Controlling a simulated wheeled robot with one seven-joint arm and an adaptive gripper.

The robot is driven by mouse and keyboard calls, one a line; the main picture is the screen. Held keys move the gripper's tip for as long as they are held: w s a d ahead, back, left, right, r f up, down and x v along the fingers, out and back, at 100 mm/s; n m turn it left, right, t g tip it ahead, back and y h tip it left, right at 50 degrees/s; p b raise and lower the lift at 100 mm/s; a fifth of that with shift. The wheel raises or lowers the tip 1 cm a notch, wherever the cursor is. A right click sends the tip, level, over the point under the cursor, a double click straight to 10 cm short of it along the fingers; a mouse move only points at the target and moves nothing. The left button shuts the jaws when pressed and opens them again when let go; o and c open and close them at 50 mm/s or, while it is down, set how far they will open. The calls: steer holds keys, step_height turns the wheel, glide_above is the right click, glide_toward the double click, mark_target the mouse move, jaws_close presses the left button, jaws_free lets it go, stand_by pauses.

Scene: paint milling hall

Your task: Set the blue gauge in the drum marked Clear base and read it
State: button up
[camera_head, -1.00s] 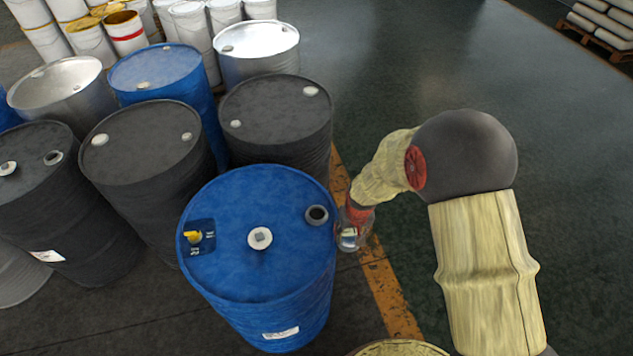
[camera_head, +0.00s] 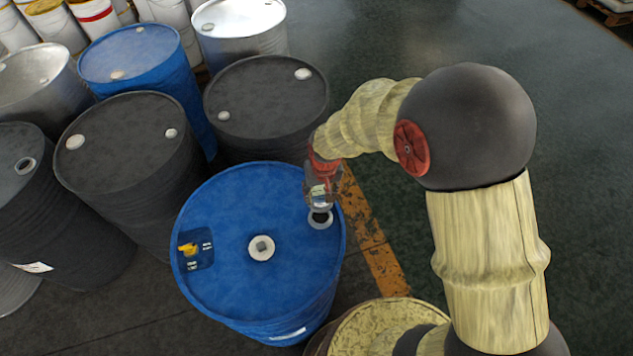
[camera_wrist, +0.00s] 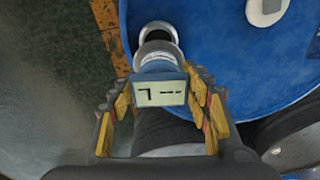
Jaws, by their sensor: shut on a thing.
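My gripper (camera_head: 319,185) is shut on the blue gauge (camera_wrist: 159,68), seen between the fingers in the wrist view. The gauge's pale display faces the wrist camera and shows one angular mark followed by dashes. The blue drum (camera_head: 225,275) stands nearest, with an open round bung hole (camera_head: 320,221) at the right of its lid. The hole's metal rim (camera_wrist: 145,34) shows just beyond the gauge in the wrist view. The gauge is over or at the hole's edge; I cannot tell whether its tip is inside. The drum's small white label (camera_head: 288,334) is too small to read.
The blue lid has a plugged centre bung (camera_head: 261,248) and a yellow-marked patch (camera_head: 194,249). Dark drums (camera_head: 125,140) (camera_head: 265,100), another blue drum (camera_head: 140,55) and a silver drum (camera_head: 240,25) stand behind. Floor to the right is open, past a worn yellow line (camera_head: 370,240).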

steer(key=shift+s+d+f, duration=0.1)
steer(key=shift+s+f, duration=0.05)
steer(key=shift+f, duration=0.15)
steer(key=shift+f+b, duration=1.65)
steer(key=shift+f, duration=0.6)
steer(key=shift+s, duration=0.1)
steer(key=shift+f, duration=0.2)
steer(key=shift+f+b, duration=0.45)
steer(key=shift+f+b, duration=0.7)
steer(key=shift+f, duration=0.35)
steer(key=o, duration=1.6)
